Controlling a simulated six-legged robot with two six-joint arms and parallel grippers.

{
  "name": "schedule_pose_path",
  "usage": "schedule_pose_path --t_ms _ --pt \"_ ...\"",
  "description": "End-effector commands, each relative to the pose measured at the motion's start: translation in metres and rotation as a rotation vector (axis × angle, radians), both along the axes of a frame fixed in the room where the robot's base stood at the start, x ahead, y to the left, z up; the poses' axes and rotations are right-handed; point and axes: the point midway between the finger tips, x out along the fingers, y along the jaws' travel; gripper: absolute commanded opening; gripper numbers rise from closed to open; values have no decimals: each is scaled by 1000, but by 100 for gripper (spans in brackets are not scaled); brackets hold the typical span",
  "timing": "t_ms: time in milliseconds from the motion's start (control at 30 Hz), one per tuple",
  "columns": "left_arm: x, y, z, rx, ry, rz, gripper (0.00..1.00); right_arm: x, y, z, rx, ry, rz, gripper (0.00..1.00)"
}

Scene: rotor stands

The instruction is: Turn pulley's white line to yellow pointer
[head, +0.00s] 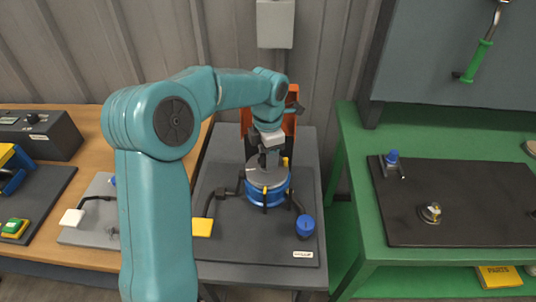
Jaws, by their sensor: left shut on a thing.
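The pulley (262,174) is a grey disc on top of a blue round base (281,191), upright on a dark mat on the middle table. My left gripper (268,158) reaches down onto the top of the pulley from above. Its jaws are shut on a part at the pulley's top, which the gripper largely hides. Small yellow marks show at the pulley's right edge (285,161) and on its front; I cannot tell which is the pointer. I cannot make out the white line clearly. My right gripper is not in view.
On the same mat (255,246) are a yellow block (202,227) on a dark arm and a blue knob (305,226). A wooden bench is at left, a green bench (350,150) at right.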

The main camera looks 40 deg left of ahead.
Motion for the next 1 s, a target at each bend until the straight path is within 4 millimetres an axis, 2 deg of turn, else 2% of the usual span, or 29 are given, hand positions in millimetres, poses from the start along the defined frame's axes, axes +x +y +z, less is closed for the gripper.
schedule_pose_path --t_ms 467,767,800,833,867,1000 --pt "-1 0 -1 0 2 332 31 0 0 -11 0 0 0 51" --pt "-1 -1 0 -1 4 366 31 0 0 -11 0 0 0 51" --pt "-1 -1 0 -1 4 365 58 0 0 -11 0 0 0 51" --pt "-1 -1 0 -1 3 365 68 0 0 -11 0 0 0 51" --pt "-1 -1 0 -1 3 365 72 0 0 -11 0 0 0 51" --pt "0 0 0 0 2 365 72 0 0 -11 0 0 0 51"
